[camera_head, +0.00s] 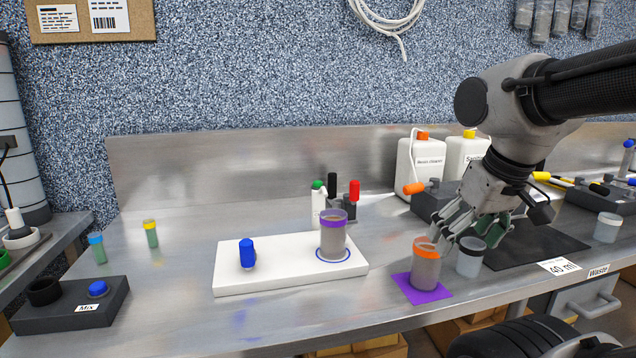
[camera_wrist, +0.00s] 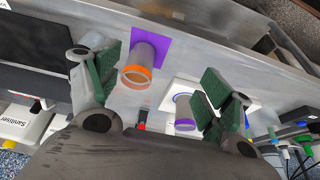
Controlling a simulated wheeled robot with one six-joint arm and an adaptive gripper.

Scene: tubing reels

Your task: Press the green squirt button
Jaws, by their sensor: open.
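A small green top (camera_head: 317,185) sits on a white upright bottle (camera_head: 318,208) behind the white platform; I cannot tell whether this is the squirt button. Another green-topped thing (camera_head: 4,259) shows at the far left edge.
A purple-rimmed cup (camera_head: 333,236) and a blue-capped piece (camera_head: 247,253) stand on the white platform (camera_head: 290,282). A Mix box (camera_head: 70,316) is at left.

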